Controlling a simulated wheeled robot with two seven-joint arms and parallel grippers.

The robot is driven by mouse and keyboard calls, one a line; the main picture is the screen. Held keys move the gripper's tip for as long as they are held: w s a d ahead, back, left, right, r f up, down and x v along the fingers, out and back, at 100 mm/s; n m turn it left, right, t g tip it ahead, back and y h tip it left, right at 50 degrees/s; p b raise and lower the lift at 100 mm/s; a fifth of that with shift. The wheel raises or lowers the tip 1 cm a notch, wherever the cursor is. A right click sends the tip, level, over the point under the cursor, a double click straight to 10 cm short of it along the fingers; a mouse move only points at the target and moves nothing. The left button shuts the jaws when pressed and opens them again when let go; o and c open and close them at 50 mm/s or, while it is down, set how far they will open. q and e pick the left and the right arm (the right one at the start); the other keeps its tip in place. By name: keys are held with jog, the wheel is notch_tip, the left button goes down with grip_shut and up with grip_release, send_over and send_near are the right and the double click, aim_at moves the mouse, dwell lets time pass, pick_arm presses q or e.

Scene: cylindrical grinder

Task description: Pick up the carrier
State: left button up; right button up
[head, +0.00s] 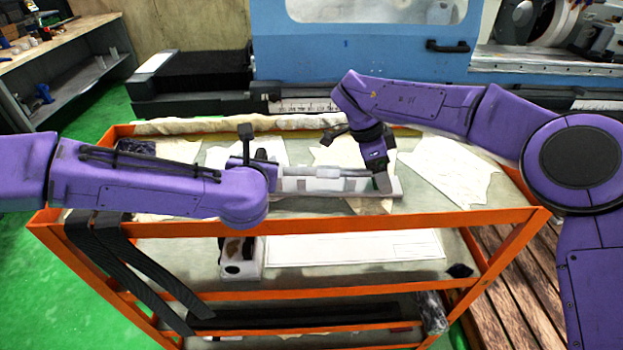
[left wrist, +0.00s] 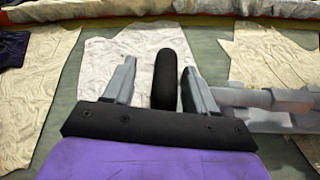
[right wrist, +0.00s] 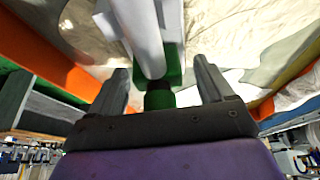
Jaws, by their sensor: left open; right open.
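The carrier (head: 325,184) is a long pale grey and white piece lying across the top of the orange cart, with a round bar along it. My left gripper (left wrist: 160,72) is open at its left end, one finger on each side of a black rounded grip (left wrist: 166,78). The grey carrier body (left wrist: 270,100) extends right in the left wrist view. My right gripper (right wrist: 163,72) is open at the other end. Its fingers stand either side of a green and black end part (right wrist: 160,94), below the white bar (right wrist: 143,35). My left forearm hides part of the carrier in the head view.
The orange cart (head: 400,222) has a raised rim and lower shelves. Pale cloths (head: 450,170) lie on its top. A blue machine (head: 360,50) stands behind it. A workbench (head: 60,45) is at the far left, with green floor between.

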pick_arm(q)
jog(key=shift+w+d, duration=0.1)
jog(key=shift+d, duration=0.15)
pick_arm(e)
jog(key=shift+d, duration=0.25)
pick_arm(q)
jog(key=shift+d, duration=0.1)
jog(key=c, duration=0.3)
pick_arm(e)
jog(key=shift+d, duration=0.1)
jog(key=c, duration=0.3)
pick_arm(q)
jog(key=c, duration=0.5)
pick_arm(e)
jog(key=shift+s, duration=0.1)
jog(key=c, duration=0.5)
pick_arm(q)
grip_shut()
pick_arm(e)
jog(key=c, duration=0.7)
pick_arm(q)
jog(key=shift+r, duration=0.1)
pick_arm(e)
jog(key=shift+o, duration=0.2)
jog(key=shift+r, duration=0.1)
pick_arm(q)
jog(key=shift+r, duration=0.1)
pick_arm(e)
jog(key=shift+r, duration=0.15)
